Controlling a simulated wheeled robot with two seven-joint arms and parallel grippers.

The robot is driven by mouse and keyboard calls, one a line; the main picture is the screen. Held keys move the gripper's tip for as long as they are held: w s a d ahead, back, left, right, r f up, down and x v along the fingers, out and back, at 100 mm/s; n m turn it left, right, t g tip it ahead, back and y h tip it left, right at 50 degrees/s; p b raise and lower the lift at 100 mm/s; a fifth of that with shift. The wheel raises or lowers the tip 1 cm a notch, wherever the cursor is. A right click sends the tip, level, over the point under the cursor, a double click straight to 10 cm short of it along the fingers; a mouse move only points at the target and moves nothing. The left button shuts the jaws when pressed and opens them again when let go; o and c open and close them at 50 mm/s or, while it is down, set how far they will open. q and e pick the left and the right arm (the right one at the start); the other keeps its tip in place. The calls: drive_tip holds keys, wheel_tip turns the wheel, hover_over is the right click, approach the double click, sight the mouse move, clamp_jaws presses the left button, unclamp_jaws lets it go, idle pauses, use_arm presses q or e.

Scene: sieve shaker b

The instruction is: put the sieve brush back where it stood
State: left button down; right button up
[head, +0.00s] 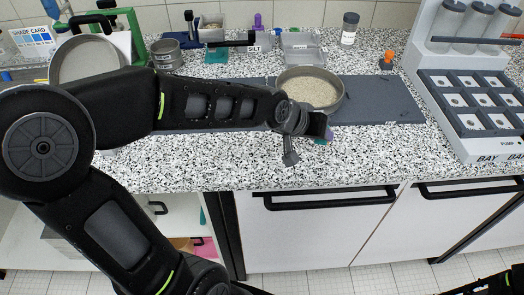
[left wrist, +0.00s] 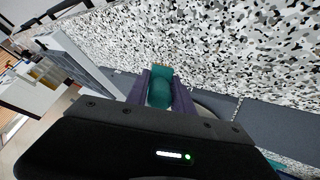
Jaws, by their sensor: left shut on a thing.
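The sieve brush, with a teal handle (left wrist: 159,92) and a tan tip, sits between the purple fingers of my left gripper (left wrist: 162,84) in the left wrist view. My left gripper is shut on it. In the head view, my left gripper (head: 321,136) is over the front of the worktop, just in front of a round metal sieve (head: 341,101) of pale grains. I cannot tell which spot is the brush's place. My right gripper is not in view.
The sieve is on a dark grey mat (head: 395,108). At right stands a white bay unit (head: 430,100) with a grid of cups. Behind are a dark-capped jar (head: 349,30), a small orange item (head: 387,58), trays and a small sieve (head: 166,57). The speckled worktop (head: 220,165) is clear in front.

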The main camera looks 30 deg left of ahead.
use_arm(q)
drive_tip(key=shift+a, duration=0.1)
drive_tip(key=shift+a+r, duration=0.1)
drive_tip(key=shift+a, duration=0.1)
drive_tip(key=s+a+r+n+g+y, duration=0.2)
drive_tip(key=s+a+r+n+g, duration=0.2)
drive_tip(key=s+a+r+g, duration=0.3)
drive_tip(key=s+a+g, duration=0.1)
drive_tip(key=a, duration=0.3)
drive_tip(key=shift+a+n+y+p, duration=0.3)
drive_tip(key=shift+a+n, duration=0.1)
drive_tip(key=shift+f, duration=0.15)
drive_tip(key=shift+f, duration=3)
drive_tip(key=shift+f, duration=0.1)
